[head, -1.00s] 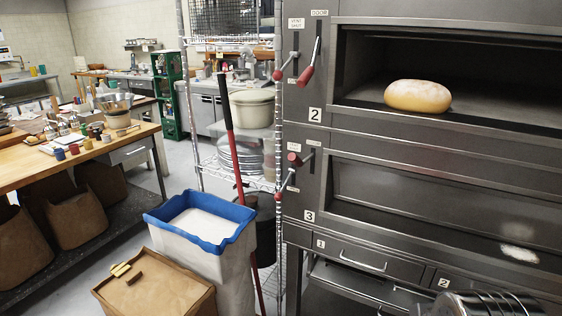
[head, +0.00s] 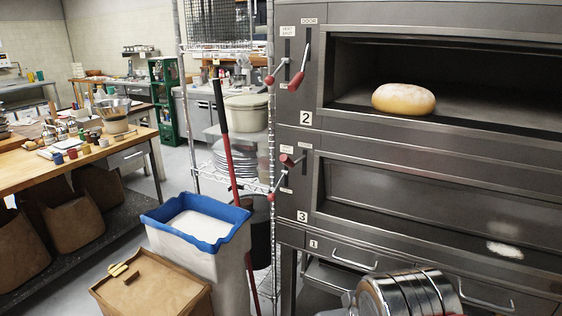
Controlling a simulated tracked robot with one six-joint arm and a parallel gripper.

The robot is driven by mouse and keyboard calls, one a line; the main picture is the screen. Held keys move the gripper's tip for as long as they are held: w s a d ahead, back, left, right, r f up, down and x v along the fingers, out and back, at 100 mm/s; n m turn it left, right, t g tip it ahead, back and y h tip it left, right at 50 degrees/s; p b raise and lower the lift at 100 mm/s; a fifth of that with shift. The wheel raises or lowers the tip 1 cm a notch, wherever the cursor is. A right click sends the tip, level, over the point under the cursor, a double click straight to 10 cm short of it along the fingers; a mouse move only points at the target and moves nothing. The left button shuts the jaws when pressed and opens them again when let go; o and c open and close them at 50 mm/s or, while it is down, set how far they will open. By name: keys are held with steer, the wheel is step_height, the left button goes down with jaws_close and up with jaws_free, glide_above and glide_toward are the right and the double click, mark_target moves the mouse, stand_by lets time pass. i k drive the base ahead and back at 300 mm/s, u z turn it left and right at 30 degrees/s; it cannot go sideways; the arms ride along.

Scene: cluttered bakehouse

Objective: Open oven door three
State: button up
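Oven door three (head: 430,200) is a long dark metal panel in the lower oven deck, and it looks shut. A plate with the number 3 (head: 303,216) is at its lower left. Left of the door are two red-knobbed levers. The lower knob (head: 271,197) is on the left lever, which slants down and left. The small labels here are too small to read. My gripper is not in view.
Oven two above is open with a loaf (head: 403,98) inside. Its red door lever (head: 296,80) points down. Numbered drawers (head: 345,252) sit below. A blue-rimmed bin (head: 195,250), a red-handled pole (head: 232,160) and a brown box (head: 150,290) crowd the floor left of the ovens.

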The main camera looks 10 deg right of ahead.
mark_target(534, 224)
steer(key=u, duration=0.05)
steer(key=i, duration=1)
steer(key=z, duration=0.05)
